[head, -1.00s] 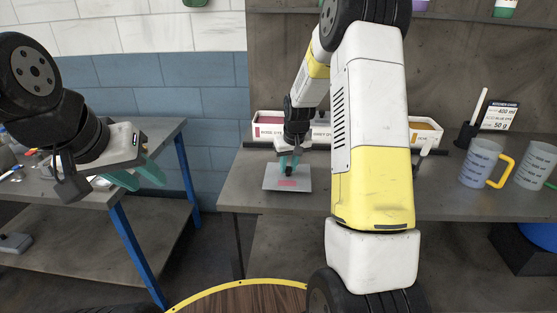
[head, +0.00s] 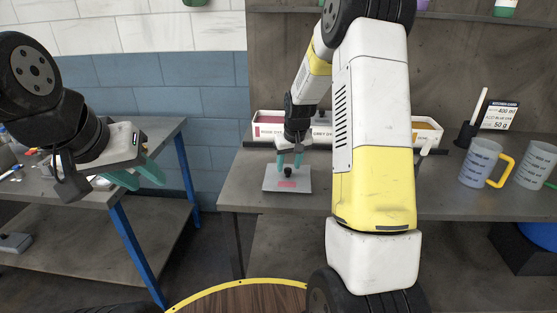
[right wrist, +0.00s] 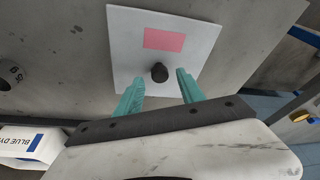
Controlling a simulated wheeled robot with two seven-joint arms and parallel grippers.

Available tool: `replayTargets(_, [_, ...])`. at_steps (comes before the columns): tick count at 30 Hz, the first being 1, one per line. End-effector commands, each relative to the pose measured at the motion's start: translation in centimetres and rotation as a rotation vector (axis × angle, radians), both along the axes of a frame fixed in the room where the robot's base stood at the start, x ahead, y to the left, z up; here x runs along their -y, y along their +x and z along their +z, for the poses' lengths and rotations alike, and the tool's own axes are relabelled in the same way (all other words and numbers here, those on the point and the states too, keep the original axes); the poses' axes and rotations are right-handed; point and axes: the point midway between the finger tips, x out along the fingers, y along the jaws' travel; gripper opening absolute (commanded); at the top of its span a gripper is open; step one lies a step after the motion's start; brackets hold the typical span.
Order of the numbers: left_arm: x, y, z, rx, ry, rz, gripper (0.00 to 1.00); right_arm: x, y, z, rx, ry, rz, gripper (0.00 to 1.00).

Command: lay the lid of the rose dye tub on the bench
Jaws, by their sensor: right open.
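The lid (head: 273,184) is a light grey square plate with a pink label and a black knob, and it lies flat on the bench (head: 245,194). It also shows in the right wrist view (right wrist: 200,32). My right gripper (head: 290,160) is open just above and behind the knob; in the right wrist view its teal fingertips (right wrist: 159,85) stand apart, on either side and clear of the knob. The rose dye tub (head: 267,131) stands behind at the back of the bench, its pink contents uncovered. My left gripper (head: 148,178) hangs at the left, away from the lid, its teal fingers apart and empty.
Other dye tubs stand in the back row, one with orange contents (head: 426,131) at the right. Measuring jugs (head: 479,163), a card (head: 498,115) and a dark holder (head: 466,134) stand further right. A second table (head: 180,150) is at the left. Bench around the lid is clear.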

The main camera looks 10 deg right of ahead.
Motion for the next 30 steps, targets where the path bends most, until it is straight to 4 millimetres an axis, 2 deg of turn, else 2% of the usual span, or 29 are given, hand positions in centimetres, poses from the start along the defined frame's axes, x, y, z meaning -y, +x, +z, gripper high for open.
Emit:
replayTargets(10, [0.0,0.0,0.0,0.0,0.0,0.0,0.36,0.2,-2.1,7.2,0.006,0.0,0.001,0.46])
replayTargets(20, [0.0,0.0,0.0,0.0,0.0,0.0,0.36,0.2,-3.7,10.9,0.009,0.004,0.0,0.46])
replayTargets(23, [0.0,0.0,0.0,0.0,0.0,0.0,0.36,-0.3,-5.6,13.1,0.03,0.019,-0.006,0.46])
replayTargets(25, [0.0,0.0,0.0,0.0,0.0,0.0,0.36,-0.8,-7.9,15.3,0.053,0.037,-0.012,0.46])
replayTargets(30, [0.0,0.0,0.0,0.0,0.0,0.0,0.36,-2.5,-15.7,20.0,0.119,0.09,-0.023,0.46])
